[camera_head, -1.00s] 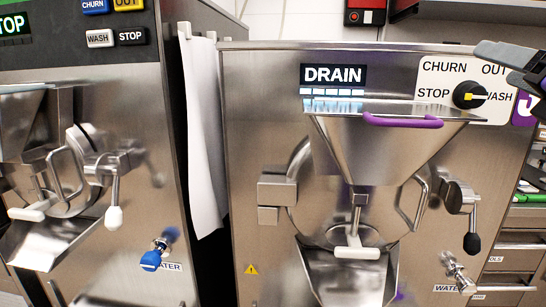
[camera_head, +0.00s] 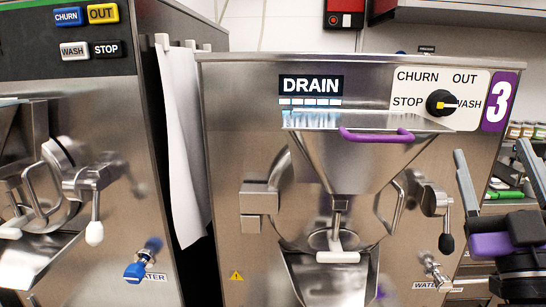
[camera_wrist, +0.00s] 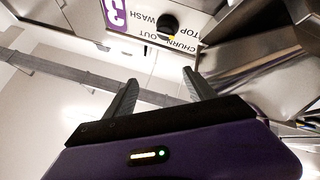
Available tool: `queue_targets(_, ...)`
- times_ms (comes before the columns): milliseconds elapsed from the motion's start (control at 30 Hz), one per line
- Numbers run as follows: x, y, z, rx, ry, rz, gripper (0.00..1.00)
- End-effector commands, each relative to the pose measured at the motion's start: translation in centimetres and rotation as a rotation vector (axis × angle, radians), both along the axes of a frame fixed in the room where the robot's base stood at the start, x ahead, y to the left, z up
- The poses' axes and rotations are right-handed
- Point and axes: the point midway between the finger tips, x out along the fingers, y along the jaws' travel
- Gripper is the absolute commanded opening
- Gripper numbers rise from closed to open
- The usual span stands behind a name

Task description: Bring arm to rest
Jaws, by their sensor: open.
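My gripper (camera_head: 491,148) is at the right edge of the head view, with its two dark fingers pointing up and apart. It is open, with nothing between the fingers. It is to the right of the freezer marked 3 (camera_head: 230,130), clear of the freezer's black dial (camera_head: 440,103).
A second freezer (camera_head: 90,120) stands at the left, with a white cloth (camera_head: 183,145) hanging between the two. Freezer 3 has a hopper with a purple handle (camera_head: 377,136) and a side lever (camera_head: 446,230). Shelves with jars (camera_head: 527,130) are behind my gripper.

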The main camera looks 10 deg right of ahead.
Motion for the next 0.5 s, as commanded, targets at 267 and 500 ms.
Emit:
queue_targets(267,-2.2,3.5,-9.3,0.313,0.009,0.148,0.64)
queue_targets(500,-5.7,7.6,-16.6,0.507,0.087,0.238,0.64)
